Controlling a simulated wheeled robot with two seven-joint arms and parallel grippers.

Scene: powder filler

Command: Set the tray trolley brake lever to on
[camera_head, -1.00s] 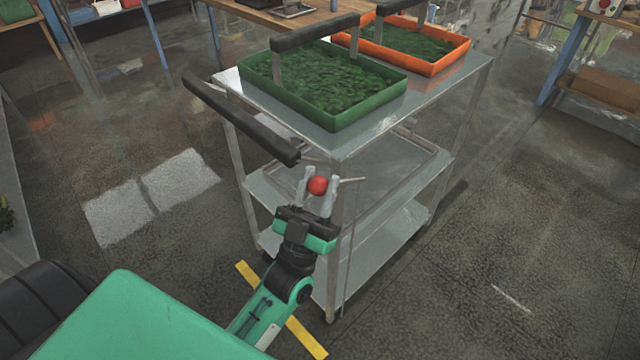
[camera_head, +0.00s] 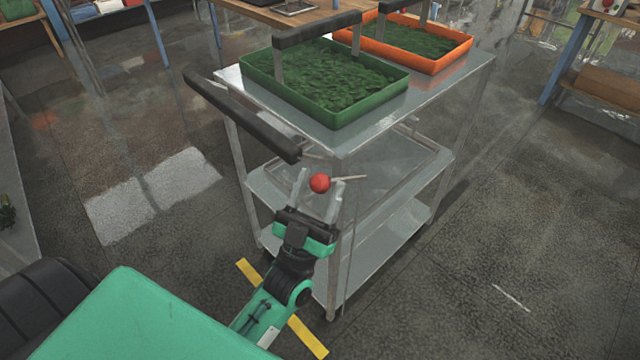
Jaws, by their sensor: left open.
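The tray trolley (camera_head: 385,118) is a grey metal cart with several shelves and a dark push handle (camera_head: 240,115) on its left side. The brake lever (camera_head: 320,183) shows as a red ball knob at the near corner post, below the top shelf; a thin light rod (camera_head: 350,178) shows beside it. My left gripper (camera_head: 319,186) is open, with its two fingers on either side of the red knob in the picture. I cannot tell whether the fingers touch it. The lever's lower part is hidden. My right gripper is not in view.
A green tray (camera_head: 335,122) and an orange tray (camera_head: 432,67), both filled with green material, stand on the trolley top. A yellow floor strip (camera_head: 307,338) lies near the trolley's front leg. The floor to the right is clear. Wooden tables (camera_head: 280,18) stand behind.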

